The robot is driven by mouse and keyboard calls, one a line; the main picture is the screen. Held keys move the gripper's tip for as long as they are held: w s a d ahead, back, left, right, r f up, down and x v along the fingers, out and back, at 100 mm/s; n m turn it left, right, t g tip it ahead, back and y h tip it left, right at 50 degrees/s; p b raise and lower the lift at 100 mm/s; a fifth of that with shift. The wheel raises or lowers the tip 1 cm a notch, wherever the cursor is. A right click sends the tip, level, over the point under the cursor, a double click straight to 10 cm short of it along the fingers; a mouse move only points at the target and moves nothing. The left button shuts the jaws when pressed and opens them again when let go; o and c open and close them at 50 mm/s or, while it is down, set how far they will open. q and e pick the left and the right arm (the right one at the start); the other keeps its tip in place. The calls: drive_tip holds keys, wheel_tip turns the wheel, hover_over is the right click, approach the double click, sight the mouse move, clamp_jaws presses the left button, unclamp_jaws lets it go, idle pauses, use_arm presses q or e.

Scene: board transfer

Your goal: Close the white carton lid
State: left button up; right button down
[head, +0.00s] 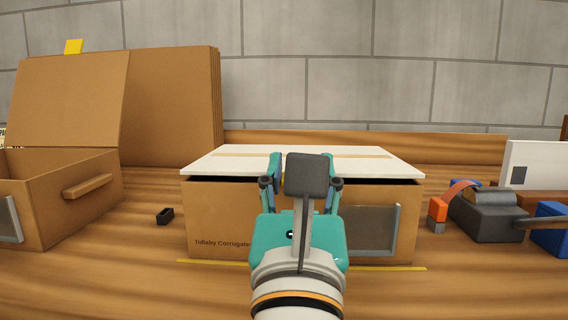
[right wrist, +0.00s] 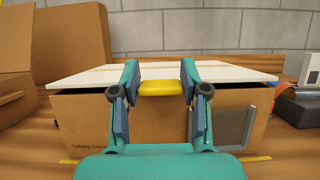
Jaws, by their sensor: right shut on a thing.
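The white lid (head: 230,163) lies over the top of a brown carton (head: 222,215) in the middle of the table. A dark gap shows between the lid's front edge and the carton's front wall, so the lid stands slightly raised there. In the right wrist view the lid (right wrist: 233,73) has a yellow tab (right wrist: 167,88) at its front edge. My right gripper (right wrist: 160,88) is shut on the yellow tab, in front of the carton. In the head view my right gripper (head: 304,170) hides the tab. My left gripper is not in view.
An open brown carton (head: 75,203) with a handle stands at the left, flat cardboard sheets (head: 174,105) behind it. A small black block (head: 165,216) lies between the cartons. A tape dispenser (head: 485,213) and blue boxes (head: 552,229) stand at the right. The front table is clear.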

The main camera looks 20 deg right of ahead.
drive_tip(key=shift+a+f+b, duration=0.1)
drive_tip(key=shift+f+b, duration=0.3)
drive_tip(key=shift+f, duration=0.95)
drive_tip(key=c, duration=0.6)
unclamp_jaws()
drive_tip(key=shift+w, duration=0.15)
drive_tip(key=shift+o, duration=0.2)
drive_tip(key=shift+r, duration=0.1)
drive_tip(key=shift+r, duration=0.5)
wheel_tip(320, 180, up, 9)
drive_tip(key=shift+f, duration=0.1)
